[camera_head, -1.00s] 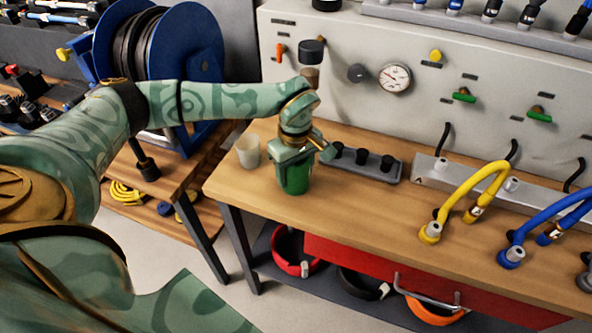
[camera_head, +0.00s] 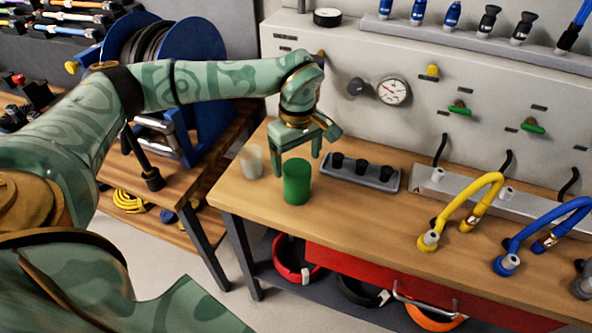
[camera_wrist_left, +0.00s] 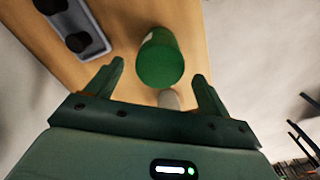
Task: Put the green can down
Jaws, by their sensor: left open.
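The green can (camera_head: 297,182) stands upright on the wooden workbench (camera_head: 350,205), near its front left corner. In the left wrist view the can (camera_wrist_left: 160,60) lies ahead of the fingers, with nothing gripping it. My left gripper (camera_head: 296,150) is open and empty, just above and behind the can in the head view. Its two fingers also show spread apart in the left wrist view (camera_wrist_left: 160,80). My right gripper is in neither view.
A pale cup (camera_head: 251,161) stands left of the can. A grey tray with black knobs (camera_head: 359,175) lies to the right. A yellow hose (camera_head: 465,205) and a blue hose (camera_head: 540,230) stand farther right. A panel with a gauge (camera_head: 393,91) rises behind.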

